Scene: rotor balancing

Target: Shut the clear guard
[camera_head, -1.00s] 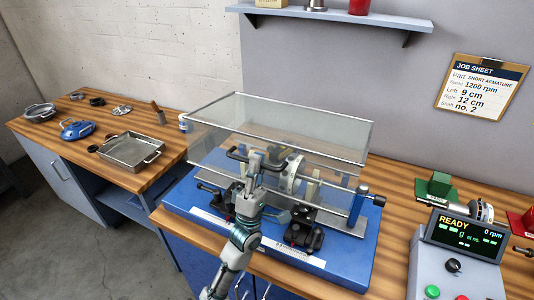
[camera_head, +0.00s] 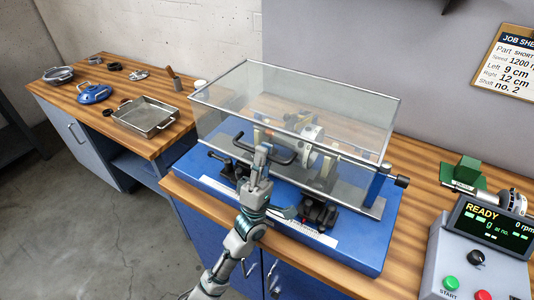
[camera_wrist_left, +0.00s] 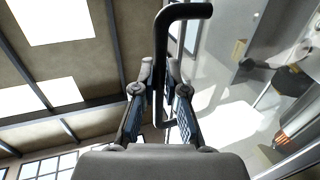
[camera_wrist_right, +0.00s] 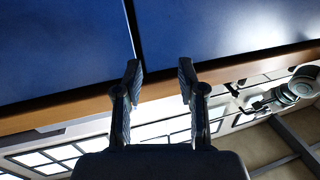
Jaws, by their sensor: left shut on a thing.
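The clear guard (camera_head: 225,110) is a see-through box with metal edges, down over the rotor (camera_head: 312,135) on the blue balancing machine base (camera_head: 350,240). I cannot tell whether its lower front edge is fully seated. Its black handle (camera_head: 284,160) is on the front side and also shows in the left wrist view (camera_wrist_left: 184,12). My left gripper (camera_head: 261,152) is shut on the handle, with its fingers on both sides of the bar in the left wrist view (camera_wrist_left: 161,78). My right gripper (camera_wrist_right: 160,70) is open and empty, near a blue surface; it is hidden in the head view.
The control box (camera_head: 480,250) shows READY and 0 rpm at the right. A green block (camera_head: 467,169) stands behind it. A metal tray (camera_head: 145,116) and a blue item (camera_head: 94,93) are on the left bench. A job sheet (camera_head: 511,65) hangs on the wall.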

